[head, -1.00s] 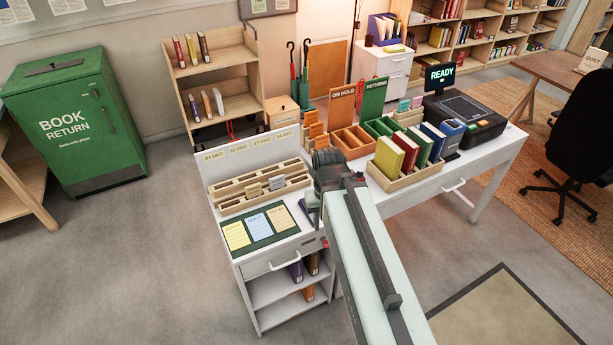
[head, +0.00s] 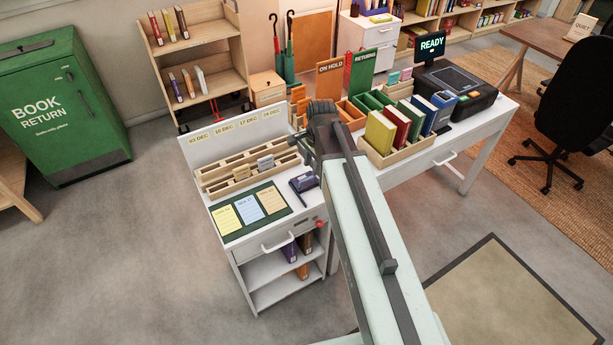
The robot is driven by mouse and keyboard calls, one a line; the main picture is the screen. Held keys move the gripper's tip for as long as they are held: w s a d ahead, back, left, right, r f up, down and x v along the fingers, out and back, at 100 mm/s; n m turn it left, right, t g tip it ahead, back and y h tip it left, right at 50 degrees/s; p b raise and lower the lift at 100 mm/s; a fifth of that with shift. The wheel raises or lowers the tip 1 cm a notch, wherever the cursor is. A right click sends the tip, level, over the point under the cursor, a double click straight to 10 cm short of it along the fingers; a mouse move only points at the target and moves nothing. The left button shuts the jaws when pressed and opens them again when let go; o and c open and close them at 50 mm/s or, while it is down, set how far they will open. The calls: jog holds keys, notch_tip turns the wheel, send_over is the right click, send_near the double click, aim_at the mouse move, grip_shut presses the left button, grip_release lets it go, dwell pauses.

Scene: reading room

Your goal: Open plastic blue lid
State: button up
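A small dark blue case-like thing (head: 303,182) sits on the white desk, right of the wooden card rack and just left of my arm. It is the likeliest blue lid here, but it is too small to tell whether it is open or shut. The dark end of my arm (head: 322,128) is above the desk, up and right of the blue thing and apart from it in the picture.
A green mat with three cards (head: 248,209) lies left of the blue thing, in front of the wooden card rack (head: 243,176). A crate of books (head: 388,160) stands on the right, before the ON HOLD and RETURNS sorters. Open floor lies left of the desk.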

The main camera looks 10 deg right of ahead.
aim_at(308, 179)
jog(key=shift+m, duration=0.7)
jog(key=f+b, duration=0.2)
jog(key=w+f+b, duration=0.1)
jog(key=f+b, duration=0.2)
jog(key=w+f+b, duration=0.1)
jog(key=f+b, duration=0.2)
jog(key=shift+w+a, duration=0.15)
jog(key=shift+a, duration=0.1)
jog(key=shift+r, duration=0.15)
grip_shut()
dwell(0.5)
